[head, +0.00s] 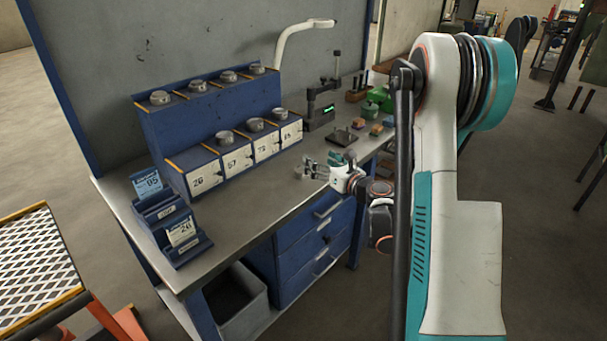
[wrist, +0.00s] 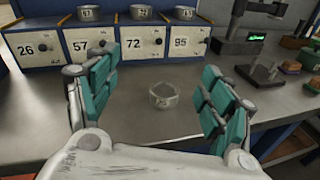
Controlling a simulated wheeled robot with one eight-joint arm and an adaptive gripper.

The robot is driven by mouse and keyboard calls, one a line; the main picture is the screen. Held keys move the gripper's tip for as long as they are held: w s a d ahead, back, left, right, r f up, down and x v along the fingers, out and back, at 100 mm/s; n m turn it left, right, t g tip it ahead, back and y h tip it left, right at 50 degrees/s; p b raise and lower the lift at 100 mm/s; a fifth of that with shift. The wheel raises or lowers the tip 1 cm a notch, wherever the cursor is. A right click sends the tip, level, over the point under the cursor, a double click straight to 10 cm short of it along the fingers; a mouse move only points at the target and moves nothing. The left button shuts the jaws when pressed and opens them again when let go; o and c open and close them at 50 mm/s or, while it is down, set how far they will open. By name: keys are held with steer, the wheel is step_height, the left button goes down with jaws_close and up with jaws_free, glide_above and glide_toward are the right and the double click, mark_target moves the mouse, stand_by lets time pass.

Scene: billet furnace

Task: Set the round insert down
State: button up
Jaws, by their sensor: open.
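The round insert (wrist: 164,97) is a small grey metal ring on the bare grey bench top (wrist: 135,125). In the wrist view it appears upright, between my spread fingers and farther out than my palm. My gripper (wrist: 157,98) is open with teal pads, and neither finger touches the ring. In the head view my gripper (head: 310,165) is low over the bench, right of the numbered boxes. Whether its fingertips touch the bench cannot be told.
A blue two-tier stand (head: 205,115) holds several similar rings; the lower spot above box 26 (head: 205,179) is bare. A blue card holder (head: 172,225) stands front left. A gauge with a green display (head: 322,112) and small blocks stand at the right.

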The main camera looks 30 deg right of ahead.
step_height(320, 180, down, 7)
steer(key=s+d+n+g, duration=0.1)
steer(key=s+d+n, duration=0.1)
steer(key=d, duration=0.1)
steer(key=b, duration=0.1)
glide_toward(300, 168)
steer(key=shift+w+d+n+g+y, duration=0.3)
steer(key=shift+w, duration=0.5)
steer(key=b+x, duration=0.2)
steer(key=x, duration=0.3)
steer(key=shift+s+a+f, duration=0.1)
steer(key=shift+a, duration=0.05)
steer(key=shift+w, duration=0.4)
jaws_close()
